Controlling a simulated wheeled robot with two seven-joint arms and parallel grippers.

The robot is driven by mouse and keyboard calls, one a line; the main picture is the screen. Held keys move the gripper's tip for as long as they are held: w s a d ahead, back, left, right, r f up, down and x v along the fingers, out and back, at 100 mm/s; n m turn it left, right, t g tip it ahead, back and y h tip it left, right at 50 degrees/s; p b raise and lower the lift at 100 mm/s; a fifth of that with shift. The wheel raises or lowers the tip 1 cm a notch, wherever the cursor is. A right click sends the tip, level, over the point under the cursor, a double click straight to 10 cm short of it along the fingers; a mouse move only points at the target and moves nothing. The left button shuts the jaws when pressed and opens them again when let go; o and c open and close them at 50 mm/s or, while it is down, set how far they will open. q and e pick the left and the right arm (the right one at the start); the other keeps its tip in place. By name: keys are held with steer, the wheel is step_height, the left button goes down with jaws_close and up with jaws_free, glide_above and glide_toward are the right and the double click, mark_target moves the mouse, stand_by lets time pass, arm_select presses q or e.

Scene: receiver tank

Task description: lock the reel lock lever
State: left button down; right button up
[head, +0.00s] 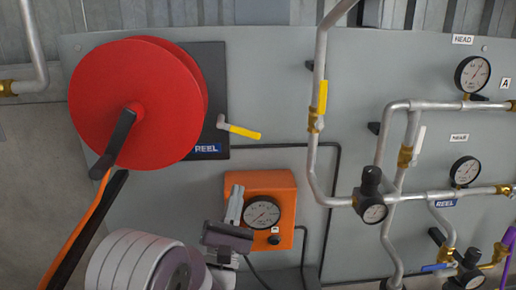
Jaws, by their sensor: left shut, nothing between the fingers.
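The reel lock lever (243,131) is a small lever with a yellow grip. It sits on the black plate right of the red reel (125,100) and points right, tilted slightly down, its tip past the plate's edge. A blue "REEL" label (207,148) is below it. My left gripper (236,193) is below the lever, apart from it, in front of the left side of the orange gauge box (285,191). Its fingers are together, pointing up, with nothing between them. My right gripper is not in view.
A black crank arm (122,130) and an orange-and-black hose (88,222) hang from the reel. A vertical pipe with a yellow-handled valve (321,98) stands right of the lever. Further right are pipes, gauges and regulators. The grey panel (272,75) around the lever tip is clear.

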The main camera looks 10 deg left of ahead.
mark_target(245, 133)
arm_select(q)
steer(key=shift+s+d+r, duration=0.1)
steer(key=shift+s+r, duration=0.15)
steer(key=p+x, duration=0.3)
steer(key=x, duration=0.7)
steer(key=shift+r+p, duration=0.1)
steer(key=shift+p, duration=0.2)
